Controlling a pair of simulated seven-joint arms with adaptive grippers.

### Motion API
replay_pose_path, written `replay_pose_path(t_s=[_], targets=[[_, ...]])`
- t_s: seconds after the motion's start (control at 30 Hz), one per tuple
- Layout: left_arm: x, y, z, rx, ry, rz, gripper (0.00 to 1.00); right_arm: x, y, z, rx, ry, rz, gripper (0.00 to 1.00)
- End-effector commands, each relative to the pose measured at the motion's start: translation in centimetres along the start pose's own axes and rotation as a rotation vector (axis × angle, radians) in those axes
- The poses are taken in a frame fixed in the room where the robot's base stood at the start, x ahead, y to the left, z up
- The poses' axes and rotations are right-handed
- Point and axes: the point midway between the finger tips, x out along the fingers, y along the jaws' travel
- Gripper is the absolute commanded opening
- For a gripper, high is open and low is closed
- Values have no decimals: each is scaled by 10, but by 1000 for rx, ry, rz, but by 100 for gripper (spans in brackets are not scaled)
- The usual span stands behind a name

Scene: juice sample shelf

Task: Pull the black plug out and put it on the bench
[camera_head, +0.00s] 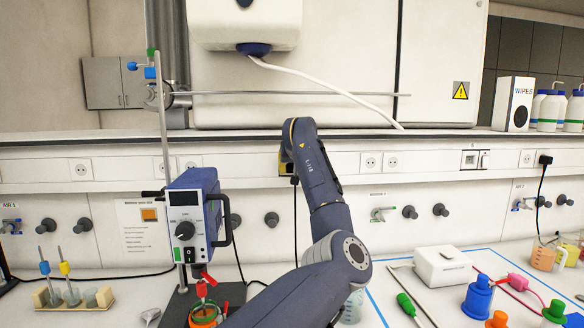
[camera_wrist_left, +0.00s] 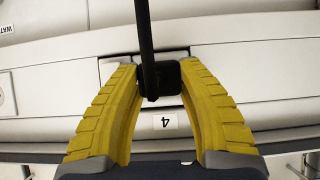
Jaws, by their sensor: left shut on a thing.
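My left gripper (camera_head: 286,162) is at the wall panel in the head view, mostly hidden behind my own wrist. In the left wrist view its yellow fingers (camera_wrist_left: 157,76) are shut on a black plug (camera_wrist_left: 162,82), one on each side. The plug's black cord (camera_wrist_left: 146,35) crosses in front of it. In the head view the cord (camera_head: 295,225) hangs down below the gripper. My right gripper is not in view.
Another black plug (camera_head: 545,159) with a cord sits in the panel at the right. A stirrer unit (camera_head: 188,222) stands left of my arm. Gas taps line the wall.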

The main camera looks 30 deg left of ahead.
Motion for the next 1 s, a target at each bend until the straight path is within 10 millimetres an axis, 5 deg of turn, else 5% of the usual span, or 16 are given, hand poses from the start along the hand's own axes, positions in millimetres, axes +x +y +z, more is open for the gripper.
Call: replay_pose_path(t_s=[1.0], targets=[[-8,0,4,-2,2,0,0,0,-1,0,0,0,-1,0]])
